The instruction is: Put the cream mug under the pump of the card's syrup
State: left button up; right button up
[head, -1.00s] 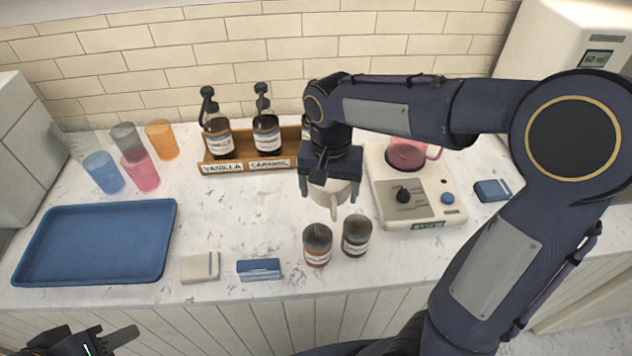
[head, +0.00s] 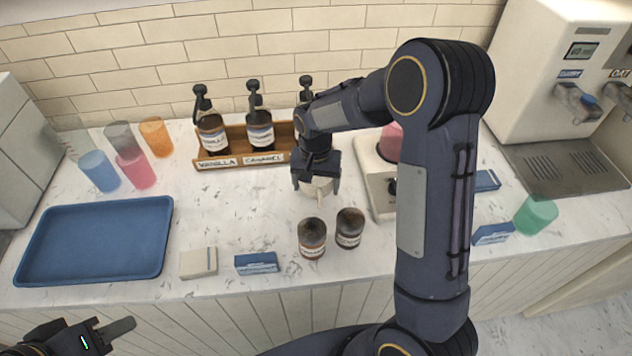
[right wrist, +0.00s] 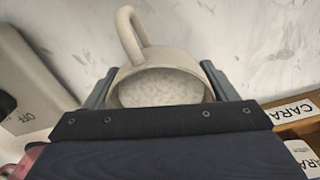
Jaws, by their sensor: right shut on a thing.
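The cream mug (head: 318,188) is in my right gripper (head: 316,182), upright in front of the right end of the syrup rack (head: 232,160). The right wrist view shows the mug (right wrist: 165,78) between both fingers, handle toward the counter's front. I cannot tell whether it touches the counter. The rack holds the vanilla bottle (head: 212,133), the caramel bottle (head: 260,131) and a third pump bottle (head: 306,88), mostly hidden by my arm with its label covered. My left gripper (head: 108,335) is low at the front left, away from everything, partly cut off. I see no readable card.
Two dark jars (head: 312,238) (head: 349,228) stand just in front of the mug. A scale-like machine (head: 378,180) is at its right, partly behind my arm. Small boxes (head: 256,263), a blue tray (head: 95,242) and coloured cups (head: 135,170) are further left. The counter before the rack is clear.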

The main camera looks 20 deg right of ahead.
jog(key=shift+f, duration=0.25)
jog(key=o, duration=1.2)
jog(key=shift+r, duration=0.1)
jog(key=shift+r, duration=0.1)
